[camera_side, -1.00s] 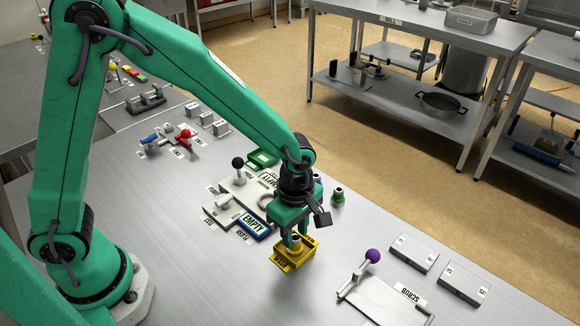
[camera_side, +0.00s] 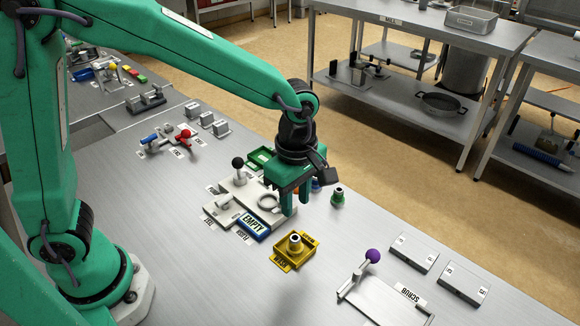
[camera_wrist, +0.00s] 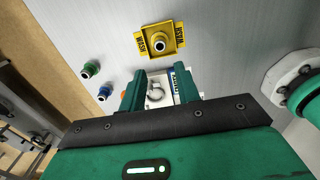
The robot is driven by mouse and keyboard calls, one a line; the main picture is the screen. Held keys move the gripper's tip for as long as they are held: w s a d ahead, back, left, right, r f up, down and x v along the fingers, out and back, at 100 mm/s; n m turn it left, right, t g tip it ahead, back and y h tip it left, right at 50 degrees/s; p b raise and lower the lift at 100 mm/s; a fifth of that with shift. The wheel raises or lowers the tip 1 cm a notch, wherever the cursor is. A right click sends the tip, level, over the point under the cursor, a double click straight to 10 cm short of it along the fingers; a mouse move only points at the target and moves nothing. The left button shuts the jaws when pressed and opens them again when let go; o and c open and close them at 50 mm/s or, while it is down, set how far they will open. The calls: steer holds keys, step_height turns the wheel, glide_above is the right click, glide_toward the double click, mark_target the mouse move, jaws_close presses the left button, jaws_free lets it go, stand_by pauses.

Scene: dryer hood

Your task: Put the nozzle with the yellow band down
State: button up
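The nozzle with the yellow band (camera_side: 295,242) stands upright in the yellow tray (camera_side: 283,264) on the steel table. In the wrist view the nozzle (camera_wrist: 160,45) sits near the middle of the yellow tray (camera_wrist: 178,30), which carries WASH labels. My gripper (camera_side: 296,207) is open and empty, raised above the table behind the tray. In the wrist view the fingers of my gripper (camera_wrist: 160,82) are apart with nothing between them, and the nozzle is beyond their tips.
A green-banded nozzle (camera_side: 338,197) and a blue one (camera_side: 317,186) stand right of my gripper. A purple-knobbed lever (camera_side: 372,256) stands at the right.

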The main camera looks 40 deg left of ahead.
steer(key=shift+a, duration=0.1)
stand_by(0.3)
steer(key=s+a+r+m+t, duration=0.2)
steer(key=s+a+r+m, duration=0.3)
steer(key=a+m, duration=0.3)
steer(key=s+a+r+m+t, duration=0.3)
steer(key=s+a+r+m, duration=0.3)
steer(key=a+m, duration=0.3)
steer(key=shift+s+a+m+t, duration=0.15)
steer(key=shift+s+m+t, duration=0.15)
steer(key=shift+s+m, duration=0.35)
steer(key=shift+s, duration=0.15)
stand_by(0.5)
